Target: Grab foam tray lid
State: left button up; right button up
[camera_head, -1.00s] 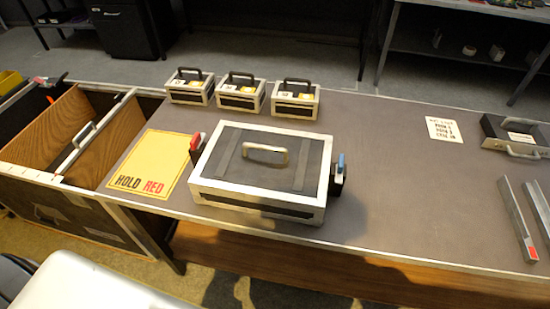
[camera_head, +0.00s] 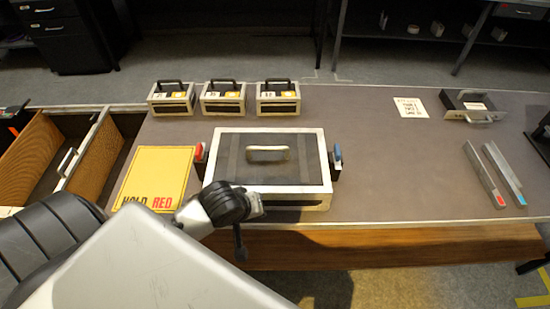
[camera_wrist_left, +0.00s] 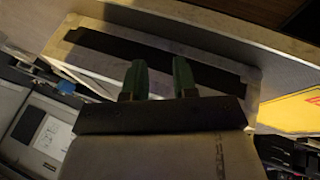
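The foam tray lid (camera_head: 290,172) is the dark grey top with two straps and a pale handle (camera_head: 268,153), lying flat and closed on a white-edged case (camera_head: 318,201) on the bench. A red latch (camera_head: 199,152) is at the case's left side and a blue latch (camera_head: 337,153) at its right. My left gripper is at the case's front left in the head view, partly hiding the front. In the left wrist view its two green fingers (camera_wrist_left: 160,80) are apart with nothing between them, facing the case's front wall (camera_wrist_left: 85,62). My right gripper is not in view.
A yellow HOLD RED card (camera_head: 157,172) lies left of the case. Three small handled boxes (camera_head: 222,98) stand behind it. Right are two metal rails (camera_head: 484,174) and a dark handled tray (camera_head: 474,105). Wooden bins (camera_head: 38,150) are at the left.

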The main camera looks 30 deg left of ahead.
aim_at(265, 148)
pick_arm(q)
jog(key=w+a+r+n+t, duration=0.2)
jog(key=w+a+r+n, duration=0.7)
jog(key=r+n, duration=0.4)
jog(key=shift+n, duration=0.7)
jog(key=x, duration=0.4)
jog(key=d+x, duration=0.1)
jog(key=x, duration=0.1)
jog(key=shift+w+f+p, duration=0.1)
jog(key=shift+f+p, duration=0.2)
jog(key=shift+f, duration=0.05)
jog(key=x, duration=0.5)
jog(key=shift+w+d+f+p, duration=0.2)
jog(key=shift+w+d+p, duration=0.05)
jog(key=shift+d+p, duration=0.05)
grip_shut()
jog(key=shift+r, duration=0.15)
